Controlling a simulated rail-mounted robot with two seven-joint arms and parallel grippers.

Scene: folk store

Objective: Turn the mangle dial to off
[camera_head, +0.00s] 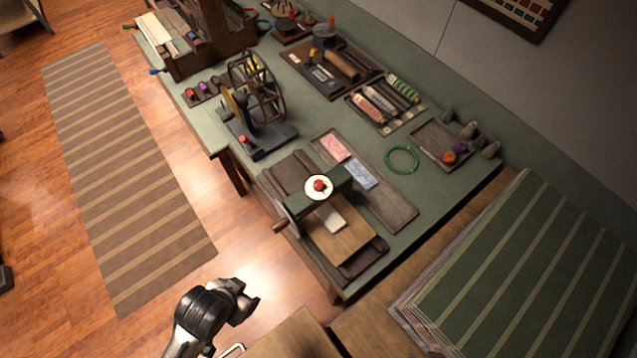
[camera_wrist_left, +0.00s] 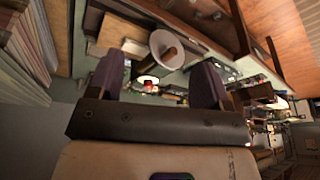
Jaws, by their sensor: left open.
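The mangle (camera_head: 340,235) stands at the near end of the green table. Its dial, a white disc with a red knob (camera_head: 319,186), faces up on the top frame. In the left wrist view a red knob on a pale disc (camera_wrist_left: 148,86) shows between the fingers, some way beyond them. The dial's exact setting is too small to read. My left gripper (camera_head: 250,300) is open and empty, below and left of the mangle in the head view, apart from it. Its two fingers (camera_wrist_left: 157,82) are spread in the wrist view. My right gripper is not in view.
A wooden crank handle (camera_head: 281,226) sticks out on the mangle's left side. A spoked wheel device (camera_head: 257,95) stands behind it. A striped textile stack (camera_head: 510,270) lies at the right. The floor left of the table is open, with a striped rug (camera_head: 120,180).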

